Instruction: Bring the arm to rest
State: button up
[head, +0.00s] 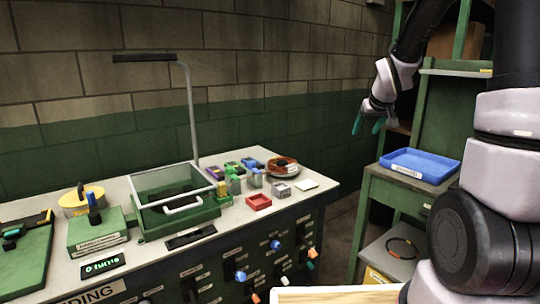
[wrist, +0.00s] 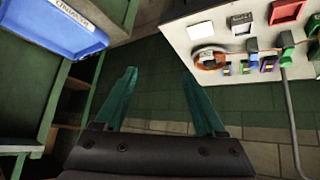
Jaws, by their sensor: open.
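My gripper (head: 368,125) is raised in the air between the workbench and the green shelf unit, with its teal fingers pointing down. In the wrist view my gripper (wrist: 160,100) shows its two teal fingers wide apart, with nothing between them but the wall and floor behind. It touches nothing. My arm comes down from the upper right of the head view.
The workbench (head: 235,222) on the left holds a green clear-walled box (head: 150,222), a red tray (head: 258,202) and several small parts. A blue tray (head: 420,165) sits on the green stand (head: 400,185) at right. Open floor lies between them.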

jog(key=s+a+r+m, duration=0.1)
jog(key=s+r, duration=0.3)
jog(key=s, duration=0.5)
jog(key=s+a+r+m+y, duration=0.1)
jog(key=s+a+r+m, duration=0.1)
jog(key=s, duration=0.8)
jog(key=s+a+r+m+g+y, duration=0.1)
jog(key=s+a+r, duration=0.2)
jog(key=s+r, duration=0.4)
jog(key=shift+s+m, duration=0.4)
jog(key=shift+s, duration=0.8)
